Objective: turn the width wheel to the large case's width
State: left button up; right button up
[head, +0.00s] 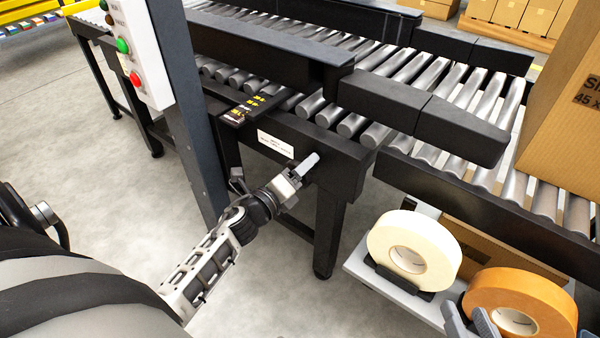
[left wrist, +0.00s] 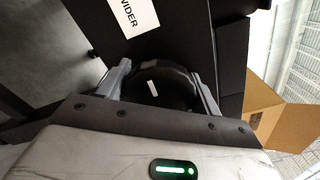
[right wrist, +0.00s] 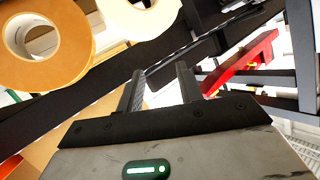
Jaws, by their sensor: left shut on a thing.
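The width wheel (left wrist: 165,88) is a black round knob with a small white mark, in the left wrist view. My left gripper (left wrist: 162,80) has one finger on each side of its rim and is shut on it. In the head view my left gripper (head: 303,170) is at the front face of the black machine frame, where the wheel is hidden behind it. A white label (head: 276,144) is above it; in the left wrist view the label (left wrist: 135,14) ends in "IDER". My right gripper (right wrist: 160,88) is open, with nothing between its fingers.
A dark strip with yellow marks (head: 252,104) lies on the frame. Rollers and black rails (head: 455,125) run behind. A cardboard case (head: 565,110) with partly cut-off print stands right. White tape (head: 380,238) and orange tape (head: 550,300) are on a shelf. A grey post (head: 190,120) stands left.

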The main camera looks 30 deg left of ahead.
pick_arm(q)
jog(key=m+b, duration=0.1)
jog(key=m, duration=0.1)
jog(key=shift+f+m, duration=0.1)
jog(key=shift+m, duration=0.2)
jog(key=shift+m+b, duration=0.4)
jog(key=shift+m, duration=0.8)
pick_arm(e)
jog(key=shift+w+a+r+m+t+y, duration=0.3)
jog(key=shift+a+r+m+t+y, duration=0.1)
jog(key=shift+r, duration=0.25)
pick_arm(q)
jog(key=o, duration=1)
jog(key=shift+s, duration=0.15)
